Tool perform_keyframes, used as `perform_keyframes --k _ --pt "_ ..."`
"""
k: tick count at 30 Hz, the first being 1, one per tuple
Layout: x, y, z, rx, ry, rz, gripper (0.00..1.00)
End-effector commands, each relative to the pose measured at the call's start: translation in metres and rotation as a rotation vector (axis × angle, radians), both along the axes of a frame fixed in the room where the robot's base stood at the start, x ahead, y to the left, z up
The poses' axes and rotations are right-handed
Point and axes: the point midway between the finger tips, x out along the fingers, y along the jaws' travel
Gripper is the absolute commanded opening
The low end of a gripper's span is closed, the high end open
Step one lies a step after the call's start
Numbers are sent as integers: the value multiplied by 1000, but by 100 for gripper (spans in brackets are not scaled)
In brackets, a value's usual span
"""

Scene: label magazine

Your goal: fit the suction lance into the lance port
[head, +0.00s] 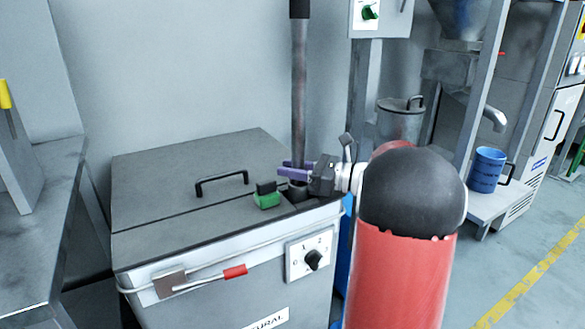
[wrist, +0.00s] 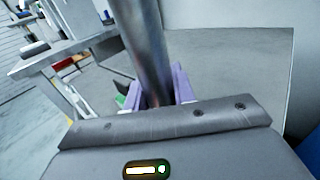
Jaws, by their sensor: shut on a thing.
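The suction lance (head: 299,95) is a long grey metal tube with a dark top end, standing roughly upright over the right back of the grey cabinet (head: 190,235). My gripper (head: 293,171) has purple fingers and is shut on the lance low down. The wrist view also shows the lance (wrist: 146,45) between the purple fingers. Just below the fingers is a dark round collar, apparently the lance port (head: 297,190), in the cabinet's top. The lance's lower end is hidden by the fingers and collar, so I cannot tell whether it is inside.
A black lid handle (head: 222,180) and a green and black clip (head: 267,195) are on the cabinet top, left of the port. A rotary dial (head: 312,259) and a red-handled tool (head: 234,271) are on its front. A blue mug (head: 487,170) stands on a shelf at right.

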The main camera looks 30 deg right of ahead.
Motion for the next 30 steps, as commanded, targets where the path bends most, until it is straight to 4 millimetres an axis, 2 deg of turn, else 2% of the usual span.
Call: perform_keyframes --k 25,26,30 --pt "0 0 -21 1 -1 0 0" --pt "0 0 -21 1 -2 0 27" --pt "0 0 -20 1 -1 0 45"
